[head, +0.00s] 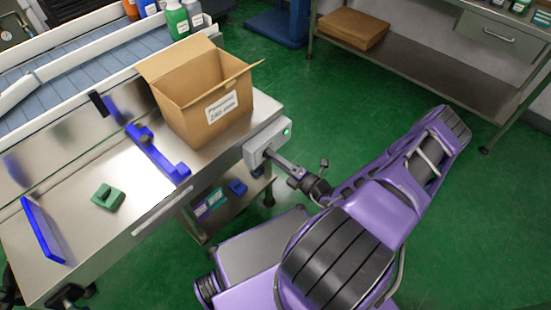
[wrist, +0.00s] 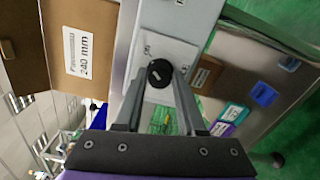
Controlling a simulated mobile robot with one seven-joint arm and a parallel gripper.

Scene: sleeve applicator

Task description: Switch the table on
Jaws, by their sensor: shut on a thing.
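The steel table (head: 85,190) fills the left of the head view. A grey switch box (head: 252,153) is fixed to its right end, with a small green light (head: 287,131) on it. In the wrist view a round black knob (wrist: 160,73) with a light mark sits on the box's pale label plate (wrist: 180,52); the printing is too small to read surely. My gripper (head: 268,155) reaches the box from the right. Its two fingers are shut on the knob, one on each side, in the wrist view (wrist: 161,76). In the head view the knob is hidden.
An open cardboard box (head: 205,95) stands on the table just behind the switch box. A blue bracket (head: 155,150) and a green block (head: 108,197) are on the tabletop. A lower shelf (head: 225,215) with small bins lies below. Green floor is open to the right.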

